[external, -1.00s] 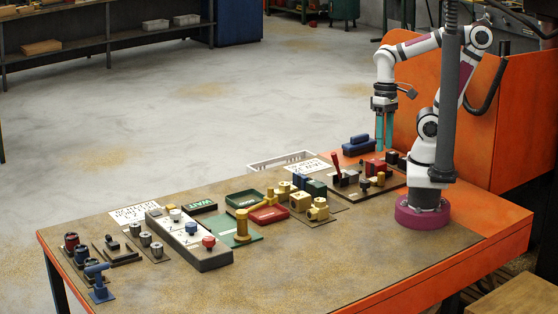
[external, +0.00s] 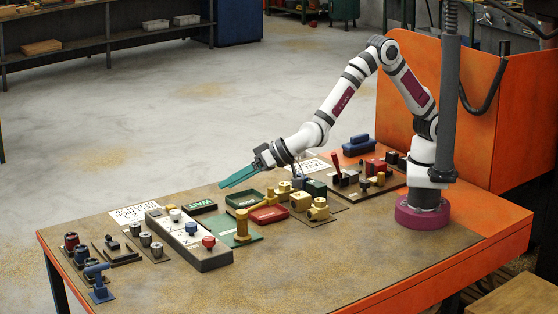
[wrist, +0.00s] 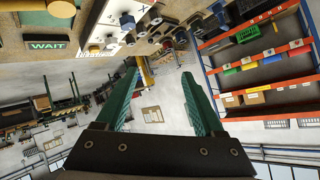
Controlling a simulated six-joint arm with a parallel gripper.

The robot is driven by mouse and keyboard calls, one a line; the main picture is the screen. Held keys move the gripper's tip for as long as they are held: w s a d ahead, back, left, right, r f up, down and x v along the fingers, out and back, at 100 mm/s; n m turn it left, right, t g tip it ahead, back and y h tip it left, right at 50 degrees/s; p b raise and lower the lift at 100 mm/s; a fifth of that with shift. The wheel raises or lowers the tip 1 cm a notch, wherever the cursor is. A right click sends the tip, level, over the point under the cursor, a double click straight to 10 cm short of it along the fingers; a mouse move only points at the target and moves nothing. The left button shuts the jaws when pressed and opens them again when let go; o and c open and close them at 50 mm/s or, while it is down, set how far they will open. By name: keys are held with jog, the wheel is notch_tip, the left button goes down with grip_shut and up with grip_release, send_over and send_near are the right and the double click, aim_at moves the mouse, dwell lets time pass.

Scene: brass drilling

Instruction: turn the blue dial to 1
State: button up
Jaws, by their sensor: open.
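A blue dial (external: 191,228) sits on a long grey box (external: 205,258) with white marked faces, between a white knob (external: 175,214) and a red knob (external: 208,242). In the wrist view, a blue knob (wrist: 127,21) shows on a white face at the top. My gripper (external: 222,186) is stretched out left over the table's back side, with its teal fingers above and behind the box, apart from the dial. In the wrist view, its fingers (wrist: 160,78) are spread with nothing held between them.
A WAIT sign (external: 203,206) lies beside the box. A green tray (external: 244,198) and a red tray (external: 269,214) are to the right, near brass fittings (external: 301,201). Several dark knobs (external: 145,238) stand left of the box.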

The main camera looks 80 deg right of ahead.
jog(key=s+a+f+t+h, duration=0.2)
jog(key=s+f+h, duration=0.25)
jog(key=f, duration=0.35)
send_near(196, 225)
jog(key=shift+h, duration=0.45)
jog(key=x, duration=0.9)
jog(key=shift+a+f, duration=0.1)
jog(key=shift+a, duration=0.3)
grip_shut()
